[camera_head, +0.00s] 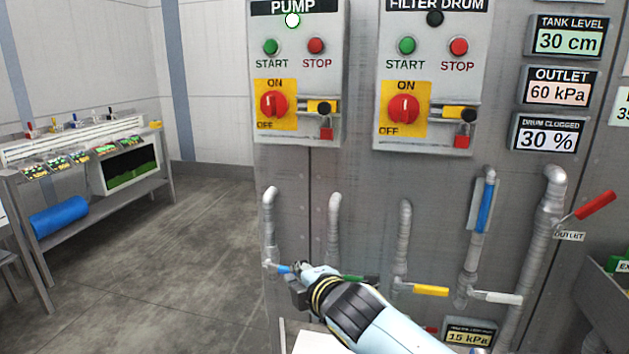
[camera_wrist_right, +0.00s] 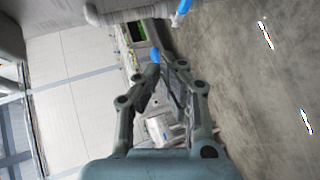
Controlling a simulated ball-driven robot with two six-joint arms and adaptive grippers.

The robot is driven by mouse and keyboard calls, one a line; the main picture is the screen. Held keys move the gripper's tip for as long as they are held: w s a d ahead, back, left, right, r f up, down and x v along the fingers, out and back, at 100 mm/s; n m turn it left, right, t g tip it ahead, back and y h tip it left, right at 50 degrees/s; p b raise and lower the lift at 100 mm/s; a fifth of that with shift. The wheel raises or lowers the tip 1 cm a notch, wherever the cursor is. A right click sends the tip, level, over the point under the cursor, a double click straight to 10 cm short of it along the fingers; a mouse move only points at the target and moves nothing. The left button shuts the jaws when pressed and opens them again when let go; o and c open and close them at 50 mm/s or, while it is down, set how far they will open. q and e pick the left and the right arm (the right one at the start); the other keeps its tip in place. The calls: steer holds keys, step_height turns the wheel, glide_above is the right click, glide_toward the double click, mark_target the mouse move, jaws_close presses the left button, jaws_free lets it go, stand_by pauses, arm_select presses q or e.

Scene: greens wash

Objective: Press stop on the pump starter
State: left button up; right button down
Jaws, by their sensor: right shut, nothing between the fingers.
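The pump starter (camera_head: 298,128) is the left grey box on the cabinet in the head view. It has a green START button (camera_head: 270,46), a red STOP button (camera_head: 316,45) and a white lit lamp (camera_head: 292,20) under the PUMP label. Its red knob (camera_head: 274,104) sits on a yellow ON/OFF plate. My right gripper (camera_head: 292,268) is well below the starter, in front of the pipes, apart from the buttons. In the right wrist view its fingers (camera_wrist_right: 160,70) come together, shut and empty. My left gripper is not in view.
The filter drum starter (camera_head: 424,140) stands right of the pump starter. Pipes with blue, green, yellow, white and red handles run below, close to my right gripper. Gauge displays (camera_head: 560,88) are at right. A bench (camera_head: 85,165) stands at left, with open floor between.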

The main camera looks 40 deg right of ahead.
mark_target(315, 46)
step_height(315, 46, up, 40)
steer(key=w+n+t+h+p, duration=0.1)
steer(key=n+t+h+p, duration=0.1)
steer(key=n+t+p, duration=0.3)
steer(key=t+p, duration=0.1)
steer(key=p, duration=0.2)
steer(key=shift+r+n+h, duration=0.25)
steer(key=shift+n+h, duration=0.05)
steer(key=shift+w+d, duration=0.1)
steer(key=shift+w+d+b, duration=0.55)
steer(key=shift+w+d, duration=0.9)
steer(key=shift+d, duration=0.25)
steer(key=shift+w+d+b, duration=0.55)
steer(key=shift+w+d, duration=0.85)
steer(key=shift+d, duration=0.25)
